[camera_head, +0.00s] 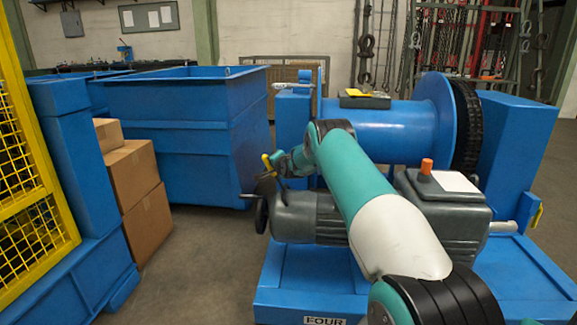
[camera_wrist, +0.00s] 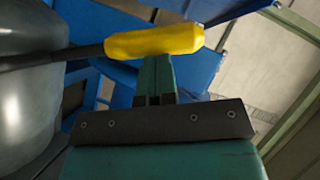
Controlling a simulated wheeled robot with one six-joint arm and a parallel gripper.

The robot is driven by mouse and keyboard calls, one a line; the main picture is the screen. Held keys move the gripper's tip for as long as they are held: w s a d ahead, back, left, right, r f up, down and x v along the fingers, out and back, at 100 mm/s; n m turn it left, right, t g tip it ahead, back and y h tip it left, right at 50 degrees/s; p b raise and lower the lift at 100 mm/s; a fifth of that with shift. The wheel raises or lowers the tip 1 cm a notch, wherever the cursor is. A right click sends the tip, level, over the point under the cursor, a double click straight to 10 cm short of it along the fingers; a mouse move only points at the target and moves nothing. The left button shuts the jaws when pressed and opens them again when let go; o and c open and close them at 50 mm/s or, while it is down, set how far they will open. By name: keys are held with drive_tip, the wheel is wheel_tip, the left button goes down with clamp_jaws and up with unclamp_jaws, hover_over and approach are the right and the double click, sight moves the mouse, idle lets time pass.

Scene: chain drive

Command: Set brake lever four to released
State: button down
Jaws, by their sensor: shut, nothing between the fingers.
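The brake lever has a yellow handle (camera_wrist: 153,42) on a dark shaft (camera_wrist: 85,56). In the wrist view it lies across the picture just beyond my fingertips. My gripper (camera_wrist: 156,64) is shut with nothing between its fingers. Its tips are close under the yellow handle; I cannot tell whether they touch it. In the head view the yellow handle (camera_head: 267,162) shows small at the left end of my arm, by the grey motor housing (camera_head: 305,215). My gripper is hard to make out there. A plate reading FOUR (camera_head: 324,321) is on the blue base (camera_head: 285,297) below.
A blue drum (camera_head: 385,135) stands behind my arm. A grey box (camera_head: 440,200) with an orange knob (camera_head: 427,166) is to the right. A large blue bin (camera_head: 190,130), cardboard boxes (camera_head: 135,175) and a yellow mesh guard (camera_head: 30,190) stand left. Floor between boxes and base is clear.

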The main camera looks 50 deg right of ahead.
drive_tip(key=shift+w+a, duration=0.2)
drive_tip(key=shift+a, duration=0.1)
drive_tip(key=s+r+p, duration=0.2)
drive_tip(key=s, duration=0.4)
drive_tip(key=s+a+r+p, duration=0.1)
drive_tip(key=s+r, duration=0.1)
drive_tip(key=s, duration=0.4)
drive_tip(key=shift+s+a+r+p, duration=0.25)
drive_tip(key=shift+s+p, duration=0.05)
drive_tip(key=shift+p, duration=0.1)
